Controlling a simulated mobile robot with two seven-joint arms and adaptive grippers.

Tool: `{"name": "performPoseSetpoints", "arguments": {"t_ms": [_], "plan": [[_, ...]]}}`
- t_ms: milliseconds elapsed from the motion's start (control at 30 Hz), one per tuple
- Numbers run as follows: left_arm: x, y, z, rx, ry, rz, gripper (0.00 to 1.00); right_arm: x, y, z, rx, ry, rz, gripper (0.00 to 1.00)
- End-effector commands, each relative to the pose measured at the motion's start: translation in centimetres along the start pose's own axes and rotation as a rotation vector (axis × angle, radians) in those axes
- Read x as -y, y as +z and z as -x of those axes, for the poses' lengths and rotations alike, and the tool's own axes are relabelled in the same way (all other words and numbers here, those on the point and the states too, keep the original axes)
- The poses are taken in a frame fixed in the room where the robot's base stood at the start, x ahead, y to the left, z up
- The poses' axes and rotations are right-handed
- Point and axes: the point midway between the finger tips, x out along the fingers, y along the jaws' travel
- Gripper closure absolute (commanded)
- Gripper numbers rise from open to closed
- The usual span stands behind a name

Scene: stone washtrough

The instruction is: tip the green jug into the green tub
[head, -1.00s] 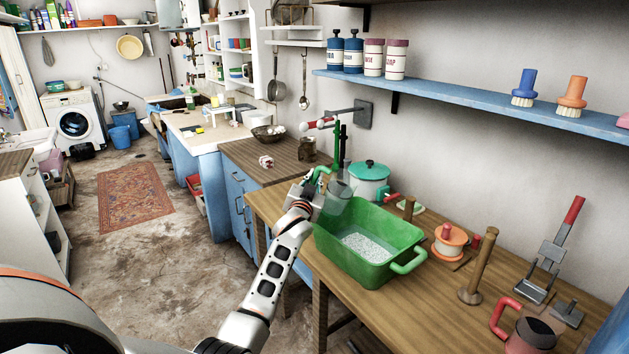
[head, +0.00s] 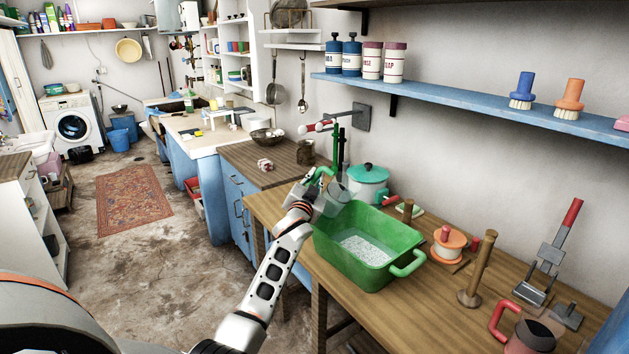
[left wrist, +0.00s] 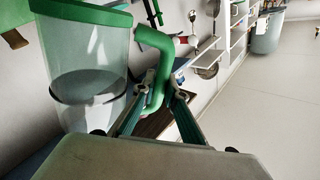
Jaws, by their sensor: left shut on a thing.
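The green jug (head: 346,212) is see-through with a green handle. In the head view it is at the back left end of the green tub (head: 345,262) and seems to lean over it. My left gripper (head: 317,183) is shut on the jug's handle. In the left wrist view, the jug (left wrist: 92,55) shows its green rim and clear body, and the handle lies between the fingers of my left gripper (left wrist: 162,88). A dark line crosses the jug's body; I cannot tell how full it is. The tub stands on the wooden bench with pale, speckled matter on its floor.
A teal-lidded pot (head: 367,180) stands close behind the tub. A blue shelf (head: 480,100) runs along the wall above.

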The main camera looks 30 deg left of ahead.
Motion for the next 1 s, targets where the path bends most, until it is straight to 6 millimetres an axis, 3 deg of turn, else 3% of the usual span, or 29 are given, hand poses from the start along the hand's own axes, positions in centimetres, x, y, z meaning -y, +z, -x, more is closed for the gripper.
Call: {"name": "performPoseSetpoints", "arguments": {"t_ms": [600,1000], "plan": [[0.1,-0.3,0.0,-0.006,-0.001,-0.006,1.0,0.0,-0.2,0.0,-0.003,0.0,0.0,1.0],[-0.4,-1.7,0.1,-0.041,-0.002,-0.17,1.0,0.0,0.0,-0.2,-0.005,0.001,0.0,1.0]]}}
